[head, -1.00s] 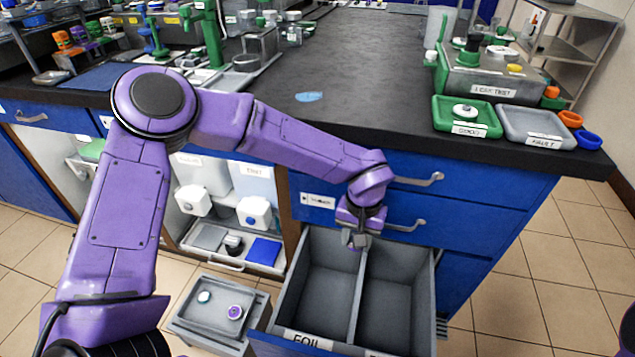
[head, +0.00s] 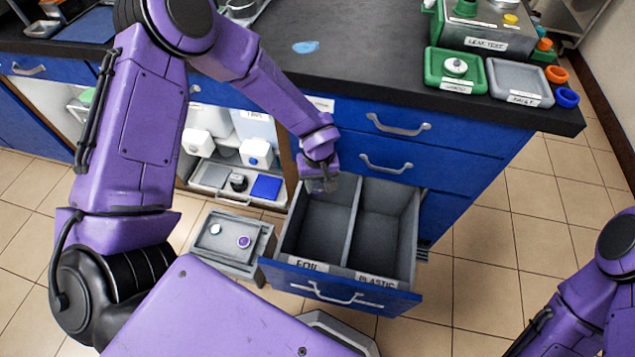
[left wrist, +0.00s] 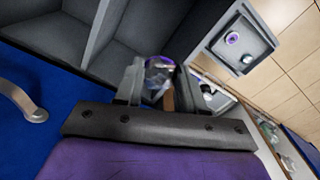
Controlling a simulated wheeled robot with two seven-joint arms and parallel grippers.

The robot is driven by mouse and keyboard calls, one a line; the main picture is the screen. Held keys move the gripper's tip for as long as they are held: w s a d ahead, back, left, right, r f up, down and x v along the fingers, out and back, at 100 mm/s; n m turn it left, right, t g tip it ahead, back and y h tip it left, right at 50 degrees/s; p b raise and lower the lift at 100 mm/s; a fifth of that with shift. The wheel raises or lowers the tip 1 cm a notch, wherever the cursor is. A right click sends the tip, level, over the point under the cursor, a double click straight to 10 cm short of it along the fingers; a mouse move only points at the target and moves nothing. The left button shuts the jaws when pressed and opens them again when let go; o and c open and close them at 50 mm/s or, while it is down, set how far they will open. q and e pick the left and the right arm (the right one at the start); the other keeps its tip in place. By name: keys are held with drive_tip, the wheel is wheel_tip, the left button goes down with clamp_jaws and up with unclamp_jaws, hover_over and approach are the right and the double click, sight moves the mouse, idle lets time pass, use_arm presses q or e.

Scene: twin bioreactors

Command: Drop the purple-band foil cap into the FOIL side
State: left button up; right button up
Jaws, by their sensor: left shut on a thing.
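The foil cap (left wrist: 158,68), shiny with a purple band, is between the fingers of my left gripper in the left wrist view. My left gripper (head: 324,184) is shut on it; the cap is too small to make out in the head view. The gripper is above the back end of the open drawer's left compartment, labelled FOIL (head: 308,265). The right compartment is labelled PLASTIC (head: 370,278). A grey divider (head: 352,222) separates them, and both look empty. My right arm shows at the right edge, but its gripper is outside the view.
A grey tray (head: 213,257) left of the drawer holds a pale cap (head: 215,229) and another purple-ringed cap (head: 244,241). The blue cabinet and black counter edge (head: 400,118) rise behind the drawer. The floor to the right is clear.

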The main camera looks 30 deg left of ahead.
sight(318, 186)
use_arm(q)
drive_tip(key=shift+f, duration=0.45)
use_arm(e)
drive_tip(key=shift+f, duration=0.5)
use_arm(q)
drive_tip(key=shift+r, duration=0.1)
drive_tip(key=o, duration=1.1)
wheel_tip(318, 186, up, 10)
drive_tip(key=p, duration=0.2)
drive_tip(key=shift+r, duration=0.25)
use_arm(e)
wheel_tip(318, 186, up, 2)
drive_tip(key=shift+r, duration=0.2)
